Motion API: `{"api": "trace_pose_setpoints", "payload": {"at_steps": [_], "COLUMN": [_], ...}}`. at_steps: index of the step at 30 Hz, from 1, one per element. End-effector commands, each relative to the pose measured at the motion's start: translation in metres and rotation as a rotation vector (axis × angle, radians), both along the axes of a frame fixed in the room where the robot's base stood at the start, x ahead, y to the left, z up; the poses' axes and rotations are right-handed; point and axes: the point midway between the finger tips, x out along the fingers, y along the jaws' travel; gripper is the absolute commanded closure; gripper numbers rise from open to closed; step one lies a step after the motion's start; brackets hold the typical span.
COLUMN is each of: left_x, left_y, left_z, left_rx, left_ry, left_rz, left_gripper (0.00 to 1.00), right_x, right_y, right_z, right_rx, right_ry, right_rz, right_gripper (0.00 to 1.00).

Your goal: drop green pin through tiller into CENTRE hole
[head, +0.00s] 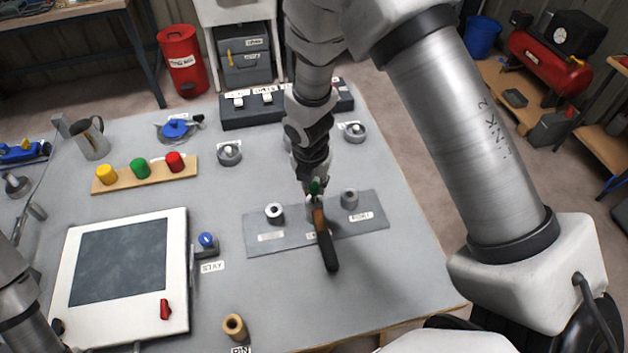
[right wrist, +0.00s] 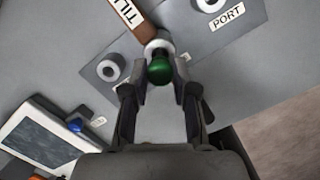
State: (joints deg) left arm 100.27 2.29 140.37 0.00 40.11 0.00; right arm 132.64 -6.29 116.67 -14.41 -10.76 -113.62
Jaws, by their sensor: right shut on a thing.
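My right gripper (head: 314,192) is shut on the green pin (head: 315,186), over the middle of a grey plate (head: 258,239). In the right wrist view the pin's round green head (right wrist: 160,69) sits between the fingertips (right wrist: 159,86), right at the tiller's pale ring end. I cannot tell how deep the pin's shank goes. The tiller (head: 323,238) has a brown bar and black grip pointing toward me; its lettered bar (right wrist: 135,18) shows in the right wrist view. The centre hole is hidden under the ring and gripper. My left gripper is out of view.
Round bosses stand on the plate at left (head: 274,212) and right (head: 350,199), the right one labelled PORT. A wooden rack (head: 120,184) holds yellow, green and red caps. A white-framed panel (head: 178,240) and a tan cup (head: 235,326) are at left. Table right of the plate is clear.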

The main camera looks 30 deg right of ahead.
Motion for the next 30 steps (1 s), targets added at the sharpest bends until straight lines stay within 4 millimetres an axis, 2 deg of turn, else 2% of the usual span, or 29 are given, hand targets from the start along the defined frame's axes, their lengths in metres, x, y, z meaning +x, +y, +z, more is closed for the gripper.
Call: {"api": "trace_pose_setpoints", "payload": {"at_steps": [12, 30], "left_x": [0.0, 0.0], "left_y": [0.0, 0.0], "left_z": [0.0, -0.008], "left_rx": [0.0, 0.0], "left_ry": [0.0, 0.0], "left_rz": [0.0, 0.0], "left_gripper": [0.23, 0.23], "right_x": [0.0, 0.0], "right_y": [0.0, 0.0], "right_z": [0.0, -0.015], "right_rx": [0.0, 0.001], "right_ry": [0.0, -0.001], "right_rz": [0.0, 0.0], "right_gripper": [1.0, 1.0]}}
